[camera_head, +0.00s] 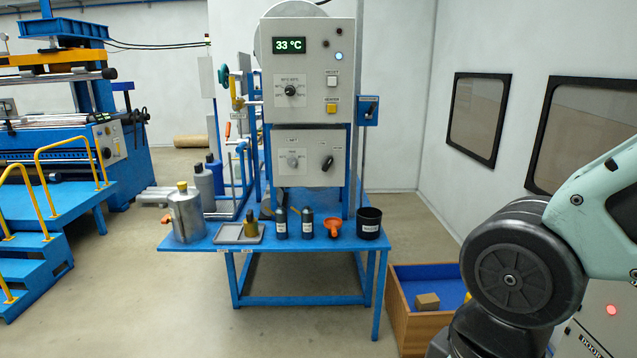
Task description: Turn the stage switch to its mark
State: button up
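A grey control cabinet (341,66) stands behind a blue table, its display reading 33 °C. A black rotary knob (290,90) sits on a labelled white plate in the upper panel. The lower panel has a grey knob (293,161) on a labelled plate and a black lever-like switch (327,163) tilted to the right. The labels are too small to read, so I cannot tell which is the stage switch or where its mark is. My arm shows at the lower right, apart from the cabinet; my gripper is out of view.
The blue table (345,241) in front of the panels holds a metal can (186,216), a grey tray (228,239), dark bottles (281,223), an orange funnel (333,226) and a black cup (369,223). A wooden crate (415,329) stands right of it. Floor in front is clear.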

aim_at(326, 162)
jog(key=i+j, duration=0.2)
jog(key=i, duration=0.25)
jog(key=i+j, duration=0.25)
jog(key=i, duration=0.2)
jog(key=i+j, duration=0.2)
jog(key=i, duration=0.25)
jog(key=i+z, duration=0.25)
jog(key=z, duration=0.3)
